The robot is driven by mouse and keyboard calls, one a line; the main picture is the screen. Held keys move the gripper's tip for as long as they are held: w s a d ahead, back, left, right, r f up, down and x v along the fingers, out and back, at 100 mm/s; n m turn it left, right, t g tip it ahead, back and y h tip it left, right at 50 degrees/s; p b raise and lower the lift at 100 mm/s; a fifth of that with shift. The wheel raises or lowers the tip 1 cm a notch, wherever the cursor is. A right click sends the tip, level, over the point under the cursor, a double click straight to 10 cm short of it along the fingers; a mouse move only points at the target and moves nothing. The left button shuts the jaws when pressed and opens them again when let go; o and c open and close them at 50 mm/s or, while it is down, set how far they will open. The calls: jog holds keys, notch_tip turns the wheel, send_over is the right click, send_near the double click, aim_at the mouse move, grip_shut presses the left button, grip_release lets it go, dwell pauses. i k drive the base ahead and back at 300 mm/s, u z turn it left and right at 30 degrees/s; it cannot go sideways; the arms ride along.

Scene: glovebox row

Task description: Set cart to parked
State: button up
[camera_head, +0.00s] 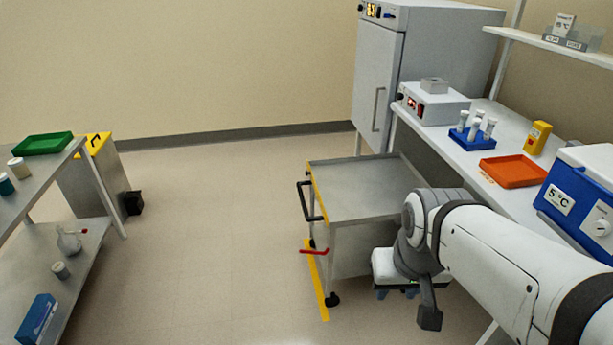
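The cart (365,188) stands in the middle of the camera_head view, with a bare grey steel top and a yellow edge strip on its left side. A black handle (309,202) sticks out from its left end. A red lever (314,251) juts out low at that same end, near the floor. My gripper (396,293) hangs in front of the cart's right part, beneath my wrist, pointing down. It is small and partly hidden by my arm, so whether its fingers are open is unclear. It appears clear of the handle and lever.
A yellow floor line (317,285) runs by the cart's left end. A white bench (465,150) with an orange tray (514,171) lies right, a grey cabinet (375,75) behind. A steel shelf rack (88,262) stands left, near a yellow-topped bin (92,180). Floor between rack and cart is clear.

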aim_at(362, 197)
jog(key=u, duration=0.4)
jog(key=i, duration=0.55)
jog(key=u, duration=0.45)
jog(key=i, duration=1.5)
jog(key=z, duration=0.05)
